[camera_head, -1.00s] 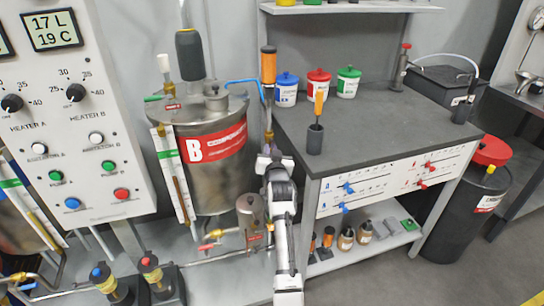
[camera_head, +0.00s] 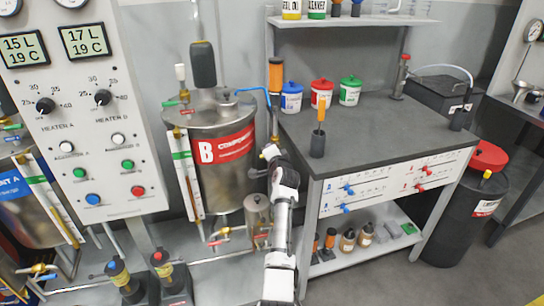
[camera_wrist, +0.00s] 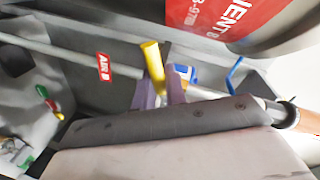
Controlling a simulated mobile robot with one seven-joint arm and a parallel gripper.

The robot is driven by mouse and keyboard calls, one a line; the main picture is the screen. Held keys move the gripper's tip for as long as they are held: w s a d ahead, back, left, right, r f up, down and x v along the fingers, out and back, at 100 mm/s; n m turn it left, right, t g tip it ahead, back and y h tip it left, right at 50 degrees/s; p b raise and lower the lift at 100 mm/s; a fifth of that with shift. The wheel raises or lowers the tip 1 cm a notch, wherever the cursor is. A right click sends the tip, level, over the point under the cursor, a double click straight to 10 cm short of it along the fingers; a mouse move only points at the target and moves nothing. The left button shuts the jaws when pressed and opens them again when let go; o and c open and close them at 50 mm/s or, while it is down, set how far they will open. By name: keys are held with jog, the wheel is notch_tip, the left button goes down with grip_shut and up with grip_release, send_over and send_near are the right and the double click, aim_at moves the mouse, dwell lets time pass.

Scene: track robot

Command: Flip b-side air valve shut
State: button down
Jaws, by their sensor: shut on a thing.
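In the wrist view, a yellow valve handle (camera_wrist: 153,62) stands between the two purplish fingers of my gripper (camera_wrist: 160,85), which are shut on it. The handle is by a grey pipe (camera_wrist: 75,57) with a red AIR B tag (camera_wrist: 103,67) to its left. The handle leans slightly in the picture; the valve body is hidden behind the fingers. In the head view, my arm reaches up between the steel B tank (camera_head: 225,170) and the workbench. My gripper's fingers and the handle are not clearly seen there.
A small steel pot (camera_head: 257,213) and pipes sit below the tank. The control panel (camera_head: 85,140) is at left.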

jog(key=m+p, duration=0.1)
jog(key=m, duration=0.1)
jog(key=r+m+y+p, duration=0.1)
jog(key=m, duration=0.1)
jog(key=shift+a+r+g, duration=0.15)
jog(key=shift+g, duration=0.15)
dwell(0.5)
jog(key=c, duration=1.5)
grip_release()
jog(key=shift+s, duration=0.1)
jog(key=b+v, duration=0.2)
jog(key=v, duration=1.1)
jog(key=shift+s+d+r, duration=0.1)
jog(key=shift+s+d, duration=0.2)
